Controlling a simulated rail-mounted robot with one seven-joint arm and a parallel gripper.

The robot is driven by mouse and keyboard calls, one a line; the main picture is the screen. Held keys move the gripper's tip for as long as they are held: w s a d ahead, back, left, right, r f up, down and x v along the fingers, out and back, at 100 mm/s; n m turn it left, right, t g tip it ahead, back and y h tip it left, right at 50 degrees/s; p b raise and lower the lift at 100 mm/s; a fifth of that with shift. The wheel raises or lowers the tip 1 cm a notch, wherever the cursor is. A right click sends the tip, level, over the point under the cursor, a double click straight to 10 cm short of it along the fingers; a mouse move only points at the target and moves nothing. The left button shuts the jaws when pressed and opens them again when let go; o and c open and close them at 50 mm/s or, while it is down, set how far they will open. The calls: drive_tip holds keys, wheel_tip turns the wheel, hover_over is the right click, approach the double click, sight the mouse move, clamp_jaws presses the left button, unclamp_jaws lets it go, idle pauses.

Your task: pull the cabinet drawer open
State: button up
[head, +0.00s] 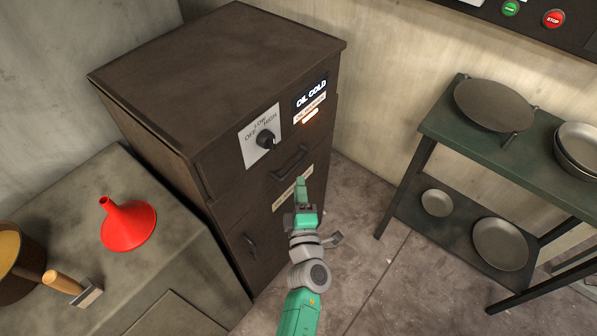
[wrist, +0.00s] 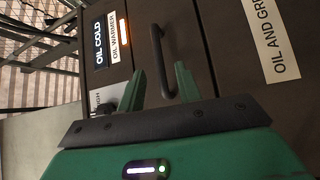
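The dark cabinet (head: 160,85) stands in the middle of the head view. Its upper drawer has a black bar handle (head: 291,161), with the drawer front closed flush. The handle also shows in the wrist view (wrist: 158,52), running lengthwise ahead of the fingers. My gripper (head: 301,183) is in front of the cabinet face, just below the handle in the head view. In the wrist view its two green fingers (wrist: 160,84) are apart, with the handle's near end showing between them, close to the right finger. Nothing is gripped; I cannot tell whether a finger touches the handle.
A knob (head: 265,139) and lit sign (head: 311,93) are above the handle; a lower door handle (head: 250,245) is below. A counter at left holds a red funnel (head: 128,226) and a wooden-handled tool (head: 65,283). A green shelf (head: 440,128) with pans stands right. Floor between is clear.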

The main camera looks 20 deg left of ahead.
sight(297, 163)
drive_tip(key=b+x, duration=0.3)
drive_tip(key=x, duration=0.4)
drive_tip(key=shift+w+a+r, duration=0.15)
drive_tip(key=shift+w+r, duration=0.05)
drive_tip(key=shift+w, duration=0.15)
clamp_jaws()
